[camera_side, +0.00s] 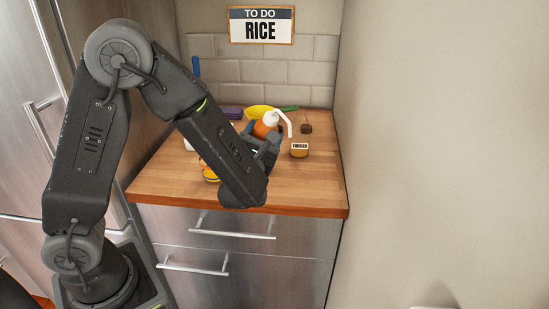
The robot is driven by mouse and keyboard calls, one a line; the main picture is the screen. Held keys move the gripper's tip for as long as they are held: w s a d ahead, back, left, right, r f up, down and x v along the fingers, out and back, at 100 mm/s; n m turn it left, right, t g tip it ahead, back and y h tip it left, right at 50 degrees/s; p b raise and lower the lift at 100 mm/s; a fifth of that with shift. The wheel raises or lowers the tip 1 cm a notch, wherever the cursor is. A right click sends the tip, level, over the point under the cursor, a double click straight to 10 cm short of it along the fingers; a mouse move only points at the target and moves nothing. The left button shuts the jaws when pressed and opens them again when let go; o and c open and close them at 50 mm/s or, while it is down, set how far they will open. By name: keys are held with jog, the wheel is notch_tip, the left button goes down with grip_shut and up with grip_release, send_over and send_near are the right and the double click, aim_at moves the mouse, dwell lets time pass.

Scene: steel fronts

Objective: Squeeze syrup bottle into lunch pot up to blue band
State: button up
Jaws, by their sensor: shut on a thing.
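My gripper (264,147) is over the wooden counter, partly hidden behind my own arm link. It is shut on an orange bottle with a white top and a bent white spout, which I take as the syrup bottle (262,130). The spout reaches to the right and bends down. The lower part of the bottle is hidden by the gripper. A yellow-and-white item (209,173) shows at the left edge of my forearm, mostly covered; I cannot tell whether it is the lunch pot. No blue band or syrup level can be made out.
A small jar labelled vinegar (299,150) stands right of the gripper, with a brown block (306,128) behind it. A yellow pan with a green handle (257,112) and a purple item (233,113) lie at the back. The counter's front right (311,185) is clear.

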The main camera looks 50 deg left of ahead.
jog(key=s+a+f+n+g+y, duration=0.1)
jog(key=s+a+n+g+y, duration=0.3)
jog(key=a+g, duration=0.5)
jog(key=s+a+f+n+g+y, duration=0.1)
jog(key=s+a+n+g+y, duration=0.4)
jog(key=s+a+n+g, duration=0.2)
jog(key=shift+s+a+n+g, duration=0.4)
jog(key=shift+s+a+g, duration=0.7)
jog(key=shift+s, duration=0.35)
jog(key=shift+o, duration=0.6)
jog(key=shift+c, duration=1.1)
jog(key=shift+c, duration=0.4)
